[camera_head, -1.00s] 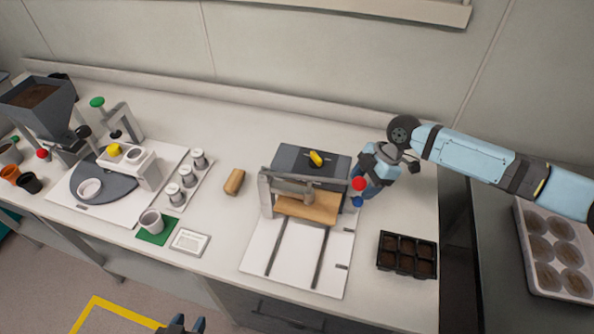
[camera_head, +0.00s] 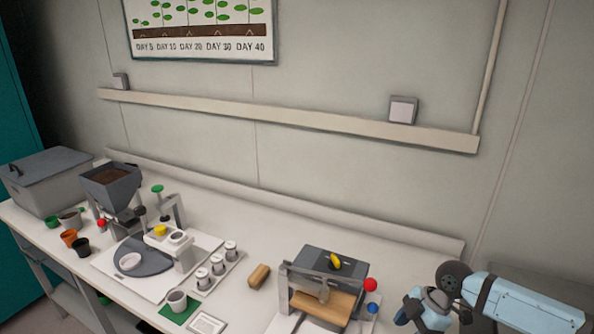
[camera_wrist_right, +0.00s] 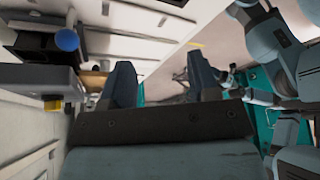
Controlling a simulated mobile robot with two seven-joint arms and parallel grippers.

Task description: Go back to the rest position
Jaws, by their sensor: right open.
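My right gripper (camera_head: 425,310) is at the lower right of the head view, to the right of the bench press and apart from it. In the right wrist view its two dark fingers (camera_wrist_right: 162,85) stand apart with nothing between them. The press (camera_head: 318,285) has a wooden block (camera_head: 325,303) in it, a red knob (camera_head: 370,284) and a blue knob (camera_head: 372,308). The blue knob also shows in the wrist view (camera_wrist_right: 67,40). My left gripper is outside the head view; blue-grey arm links show at the right of the wrist view, its jaws unclear.
A wooden piece (camera_head: 259,276), white-capped jars (camera_head: 218,264), a soil hopper (camera_head: 111,185) and a grey bin (camera_head: 45,180) stand leftward on the bench. The bench behind them is mostly clear.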

